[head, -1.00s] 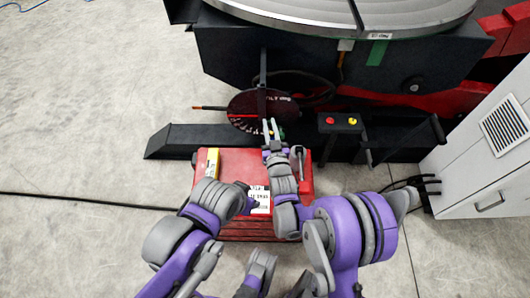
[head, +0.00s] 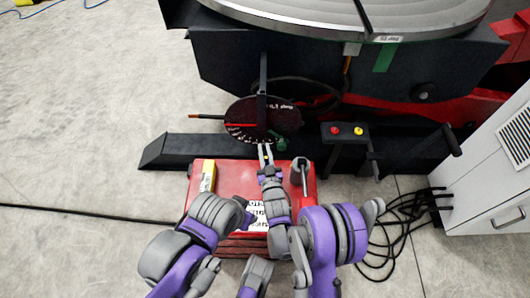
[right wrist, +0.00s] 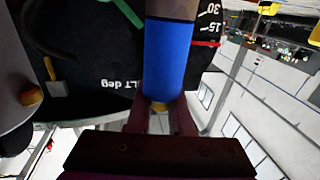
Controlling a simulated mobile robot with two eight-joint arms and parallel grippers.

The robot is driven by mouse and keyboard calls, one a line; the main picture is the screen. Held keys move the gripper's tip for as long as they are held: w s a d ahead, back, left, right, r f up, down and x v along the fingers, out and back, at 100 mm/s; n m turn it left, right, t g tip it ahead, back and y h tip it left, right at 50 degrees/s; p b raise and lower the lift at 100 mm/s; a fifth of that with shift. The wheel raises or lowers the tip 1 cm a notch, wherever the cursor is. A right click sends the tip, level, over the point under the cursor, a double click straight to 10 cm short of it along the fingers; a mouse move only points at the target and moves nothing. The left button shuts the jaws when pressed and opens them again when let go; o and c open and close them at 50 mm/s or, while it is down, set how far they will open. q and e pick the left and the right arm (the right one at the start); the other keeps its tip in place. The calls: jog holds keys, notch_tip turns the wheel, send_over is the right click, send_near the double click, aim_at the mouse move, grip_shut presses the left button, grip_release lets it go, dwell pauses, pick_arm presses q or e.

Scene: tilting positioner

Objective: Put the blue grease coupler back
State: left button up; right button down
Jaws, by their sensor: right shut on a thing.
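The blue grease coupler (right wrist: 168,60) is a blue cylinder with a grey-brown end in the right wrist view. My right gripper (right wrist: 159,115) is shut on its lower end, one finger on each side. In the head view my right gripper (head: 265,153) is at the lower edge of the dark tilt dial (head: 245,117), over the far edge of the red cart. The coupler cannot be made out there. The dial's "LT deg" lettering shows behind the coupler in the wrist view. My left gripper (head: 248,215) is over the cart; its fingers are unclear.
The red cart (head: 235,180) carries a yellow object (head: 208,175) and a grey upright part (head: 300,170). A button box (head: 345,132) stands right of the dial. The large round table (head: 340,15) is above. A white cabinet (head: 495,170) and black cables (head: 400,225) are at right.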

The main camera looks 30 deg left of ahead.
jog(key=shift+f, duration=0.25)
jog(key=shift+f, duration=0.1)
jog(key=shift+f+b, duration=0.5)
jog(key=shift+f, duration=0.05)
jog(key=c, duration=0.8)
grip_release()
jog(key=shift+r, duration=0.15)
